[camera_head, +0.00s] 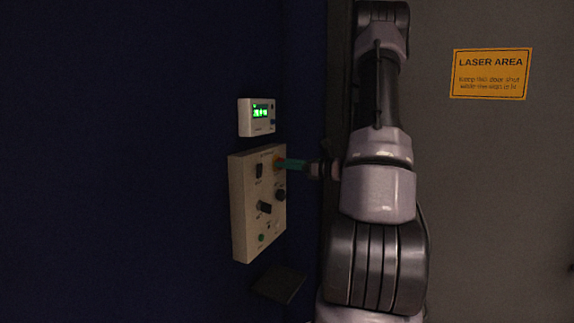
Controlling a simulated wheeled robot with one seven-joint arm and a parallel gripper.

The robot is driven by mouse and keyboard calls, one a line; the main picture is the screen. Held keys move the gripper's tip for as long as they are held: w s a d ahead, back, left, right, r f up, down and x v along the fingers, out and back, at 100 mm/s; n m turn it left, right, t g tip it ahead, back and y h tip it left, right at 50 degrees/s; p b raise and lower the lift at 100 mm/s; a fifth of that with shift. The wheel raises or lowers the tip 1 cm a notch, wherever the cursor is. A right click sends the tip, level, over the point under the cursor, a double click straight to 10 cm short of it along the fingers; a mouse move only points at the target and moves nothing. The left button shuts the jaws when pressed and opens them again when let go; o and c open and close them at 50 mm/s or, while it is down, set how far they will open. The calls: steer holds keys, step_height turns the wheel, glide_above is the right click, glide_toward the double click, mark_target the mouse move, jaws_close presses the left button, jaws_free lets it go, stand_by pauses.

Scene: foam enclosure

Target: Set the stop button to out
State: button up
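A beige control panel (245,221) is mounted on the dark blue wall. Near its upper right is a small orange-red part (278,163), which looks like the stop button; it is mostly hidden by my fingertips. My gripper (286,164) comes in from the right, with its teal fingers at or very near this button. The fingers overlap in this view, so I cannot tell whether they are open, shut or gripping it. Whether the button is in or out is too small to tell.
The panel also carries a black switch (259,170), a dark knob (281,194), a rotary knob (264,207) and a green button (262,238). A white box with a green display (258,117) is above. A dark plate (279,283) is below. A grey door with a yellow sign (491,74) is right.

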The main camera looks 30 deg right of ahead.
jaws_close()
steer(key=shift+v, duration=0.85)
steer(key=o, duration=0.6)
jaws_free()
steer(key=shift+s+d, duration=0.15)
steer(key=v, duration=1)
steer(key=shift+s+d, duration=0.15)
steer(key=shift+s, duration=0.05)
